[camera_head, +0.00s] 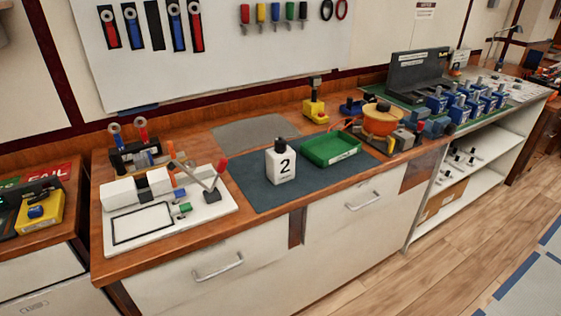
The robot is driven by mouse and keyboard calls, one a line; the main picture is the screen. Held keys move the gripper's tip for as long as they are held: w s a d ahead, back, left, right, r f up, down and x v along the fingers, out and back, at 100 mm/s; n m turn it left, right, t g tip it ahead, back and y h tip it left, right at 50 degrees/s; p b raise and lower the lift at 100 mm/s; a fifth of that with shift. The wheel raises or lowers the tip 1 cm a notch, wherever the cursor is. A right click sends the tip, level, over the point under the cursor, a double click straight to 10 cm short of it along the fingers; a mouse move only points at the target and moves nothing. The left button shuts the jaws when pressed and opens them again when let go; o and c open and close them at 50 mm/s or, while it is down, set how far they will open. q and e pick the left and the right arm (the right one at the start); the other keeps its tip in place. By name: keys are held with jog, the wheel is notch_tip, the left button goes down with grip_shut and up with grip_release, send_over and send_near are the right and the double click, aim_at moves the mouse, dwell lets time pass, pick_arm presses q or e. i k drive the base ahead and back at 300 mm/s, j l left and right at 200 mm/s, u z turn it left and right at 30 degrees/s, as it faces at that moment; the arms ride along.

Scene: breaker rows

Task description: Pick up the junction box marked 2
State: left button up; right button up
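The junction box marked 2 (281,163) is a white box with a black "2" on its front and a dark knob or cap on top. It stands upright on a dark blue-grey mat (252,192) on the wooden workbench (205,222). Nothing holds it and its front is in full view. Neither of my grippers shows in the head view.
A green tray (331,148) stands just right of the box. A white board (215,214) with fixtures lies to the left. An orange spool (381,120) and a yellow tool (315,108) stand behind right. The mat in front of the box is clear.

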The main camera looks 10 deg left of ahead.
aim_at(279, 164)
jog(key=i+l+u, duration=0.2)
jog(key=u, duration=0.25)
jog(key=i+l+u, duration=0.1)
jog(key=l+u, duration=0.25)
jog(key=u, duration=0.15)
